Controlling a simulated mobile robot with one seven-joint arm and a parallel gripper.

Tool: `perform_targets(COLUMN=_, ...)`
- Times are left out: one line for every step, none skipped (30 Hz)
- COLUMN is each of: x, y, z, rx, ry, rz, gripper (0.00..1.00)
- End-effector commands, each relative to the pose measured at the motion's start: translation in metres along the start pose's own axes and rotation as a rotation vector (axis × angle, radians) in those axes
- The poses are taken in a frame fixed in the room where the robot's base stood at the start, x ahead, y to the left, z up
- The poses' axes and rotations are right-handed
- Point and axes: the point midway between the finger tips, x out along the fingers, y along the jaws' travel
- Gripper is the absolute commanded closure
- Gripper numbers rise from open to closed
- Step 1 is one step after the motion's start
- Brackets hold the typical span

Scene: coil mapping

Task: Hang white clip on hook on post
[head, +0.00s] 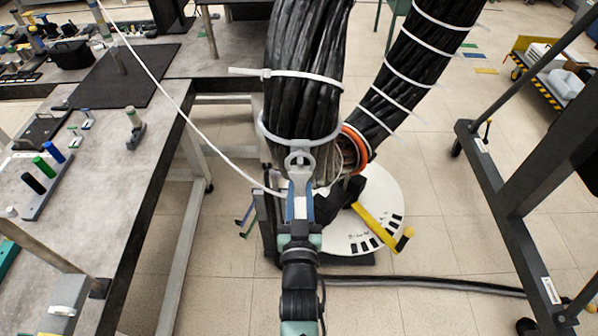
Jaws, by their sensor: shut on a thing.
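My gripper (300,201) is in the middle of the head view, pointing away from me, at the lower end of a thick black cable bundle (305,60). It is shut on a pale grey-white clip (300,162) with a ring-shaped end, at the front of the bundle. The clip appears to touch the white band around the bundle; I cannot tell if it is fastened to it. A thin white cord (180,105) runs from the upper left down to near the gripper. I cannot clearly make out the hook on a post.
A grey workbench (95,210) with upright colored-handled tools (45,165) fills the left. A dark frame (510,190) stands at right. Tiled floor (430,180) between is mostly clear.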

Motion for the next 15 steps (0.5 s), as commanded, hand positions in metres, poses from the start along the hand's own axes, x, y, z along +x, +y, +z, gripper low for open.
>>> perform_targets(x=-0.002, y=0.0, z=-0.001, rx=0.0, ry=0.001, rz=0.0, gripper=1.0)
perform_targets(x=-0.004, y=0.0, z=-0.002, rx=0.0, ry=0.001, rz=0.0, gripper=1.0)
perform_targets(x=-0.005, y=0.0, z=-0.002, rx=0.0, ry=0.001, rz=0.0, gripper=1.0)
perform_targets(x=-0.006, y=0.0, z=-0.002, rx=0.0, ry=0.001, rz=0.0, gripper=1.0)
perform_targets(x=-0.007, y=0.0, z=-0.002, rx=0.0, ry=0.001, rz=0.0, gripper=1.0)
perform_targets(x=-0.009, y=0.0, z=-0.002, rx=0.0, ry=0.001, rz=0.0, gripper=1.0)
perform_targets(x=-0.01, y=0.0, z=-0.001, rx=0.0, ry=0.0, rz=0.0, gripper=1.0)
perform_targets(x=-0.012, y=0.0, z=-0.001, rx=0.0, ry=0.0, rz=0.0, gripper=1.0)
perform_targets(x=-0.013, y=0.0, z=-0.001, rx=0.0, ry=0.0, rz=0.0, gripper=1.0)
perform_targets(x=-0.014, y=0.0, z=-0.001, rx=0.0, ry=0.0, rz=0.0, gripper=1.0)
perform_targets(x=-0.015, y=0.0, z=-0.002, rx=0.001, ry=0.0, rz=0.0, gripper=1.0)
perform_targets(x=-0.017, y=0.0, z=-0.002, rx=0.001, ry=0.0, rz=0.0, gripper=1.0)
perform_targets(x=-0.018, y=0.0, z=-0.002, rx=0.001, ry=0.0, rz=0.0, gripper=1.0)
perform_targets(x=-0.019, y=0.0, z=-0.002, rx=0.001, ry=0.0, rz=0.0, gripper=1.0)
perform_targets(x=-0.02, y=0.0, z=-0.001, rx=0.001, ry=0.0, rz=0.0, gripper=1.0)
